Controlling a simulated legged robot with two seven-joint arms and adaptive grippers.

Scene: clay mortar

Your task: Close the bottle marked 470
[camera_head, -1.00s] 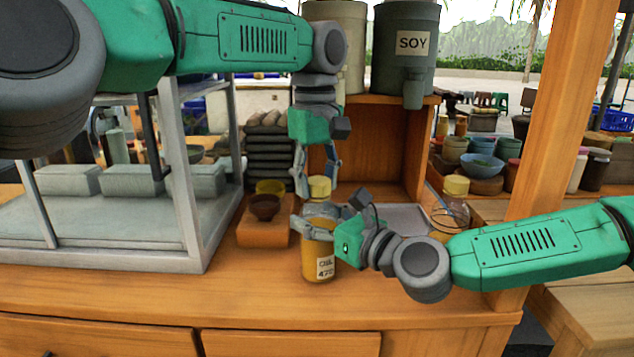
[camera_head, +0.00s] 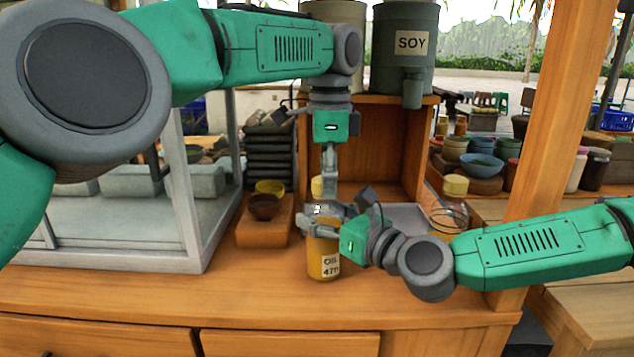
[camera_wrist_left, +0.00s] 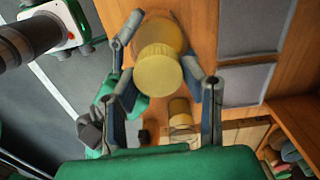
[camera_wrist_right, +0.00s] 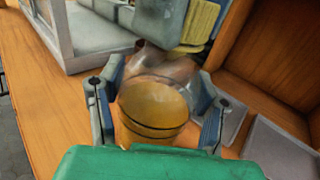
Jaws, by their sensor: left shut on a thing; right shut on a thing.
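The amber bottle (camera_head: 323,262) stands upright on the counter, its label reading OIL and 47 with a blurred last digit. My right gripper (camera_head: 322,222) is shut around its upper part; the bottle also fills the right wrist view (camera_wrist_right: 152,108). My left gripper (camera_head: 328,200) points down just above the bottle. In the left wrist view a round yellow lid (camera_wrist_left: 158,72) sits between its fingers, and the gripper is shut on it. The fingers hide the bottle's mouth in the head view, so I cannot tell whether lid and bottle touch.
Small bowls (camera_head: 264,206) sit on a wooden block to the left, beside the glass case (camera_head: 185,190). The front counter is clear.

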